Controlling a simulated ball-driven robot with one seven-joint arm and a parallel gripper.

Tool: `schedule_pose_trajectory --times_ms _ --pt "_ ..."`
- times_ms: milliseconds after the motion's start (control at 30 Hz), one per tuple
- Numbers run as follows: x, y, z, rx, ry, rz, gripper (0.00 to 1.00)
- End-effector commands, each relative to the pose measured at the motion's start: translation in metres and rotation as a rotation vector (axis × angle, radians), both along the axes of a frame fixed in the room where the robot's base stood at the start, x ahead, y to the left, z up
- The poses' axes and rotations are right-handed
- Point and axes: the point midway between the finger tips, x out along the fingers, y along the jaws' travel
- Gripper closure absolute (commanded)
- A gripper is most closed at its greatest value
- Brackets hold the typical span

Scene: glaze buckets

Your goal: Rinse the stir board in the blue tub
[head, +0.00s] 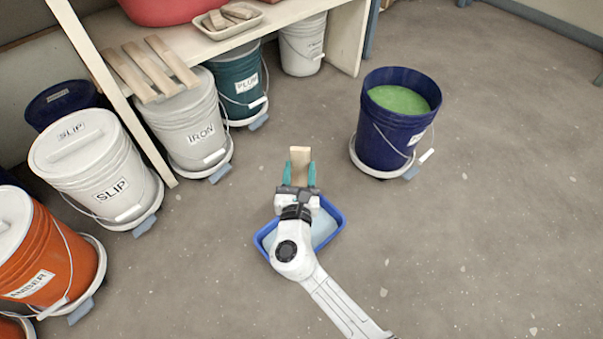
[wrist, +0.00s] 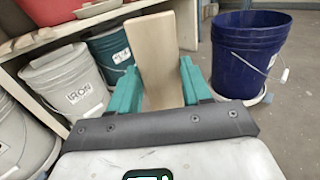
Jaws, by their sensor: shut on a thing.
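The stir board (head: 301,163) is a pale wooden slat. My gripper (head: 299,175) is shut on it, with a teal finger on each side. In the wrist view the board (wrist: 165,55) sticks out beyond the teal fingers, and my gripper (wrist: 160,85) shows at its near end. The blue tub (head: 333,212) stands on the floor and holds pale bluish water (head: 323,229). My gripper and wrist cover much of the tub in the head view. The board shows beyond the tub's far rim, not in the water. Its height above the floor is hard to tell.
A dark blue bucket (head: 375,150) of green glaze stands on a wheeled base at right. White, teal and orange buckets line the left, including Iron (head: 182,120) and Slip (head: 95,175). A shelf (head: 300,8) carries more slats (head: 150,70). The right floor is clear.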

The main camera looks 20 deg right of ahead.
Motion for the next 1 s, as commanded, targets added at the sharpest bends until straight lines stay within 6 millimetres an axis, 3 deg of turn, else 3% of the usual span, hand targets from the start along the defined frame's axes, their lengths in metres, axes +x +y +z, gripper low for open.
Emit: schedule_pose_trajectory --times_ms 1000 --pt "0.0 0.0 -0.09 0.001 0.0 0.001 0.94"
